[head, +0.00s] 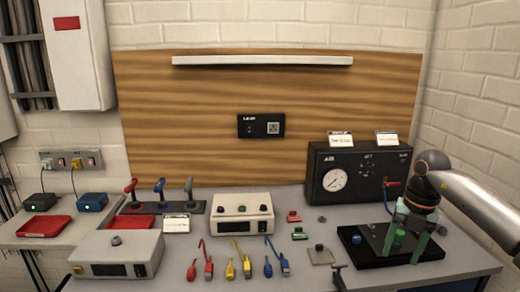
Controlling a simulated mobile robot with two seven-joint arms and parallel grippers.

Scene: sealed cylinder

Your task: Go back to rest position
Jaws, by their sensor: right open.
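My right arm comes in from the right edge, and its right gripper (403,250) points down over a black base plate (366,256) at the right of the bench. Its two pale green fingers are apart. A small green-topped cylinder (398,237) shows between the fingers; I see no clear contact with them. My left gripper is not in view.
Close behind the gripper stands a black air box (318,205) with a gauge and a red-tipped hose fitting. A white control box (232,228), several coloured connectors and a grey box (88,257) fill the bench further left. A small dark fixture (339,277) stands at the front edge.

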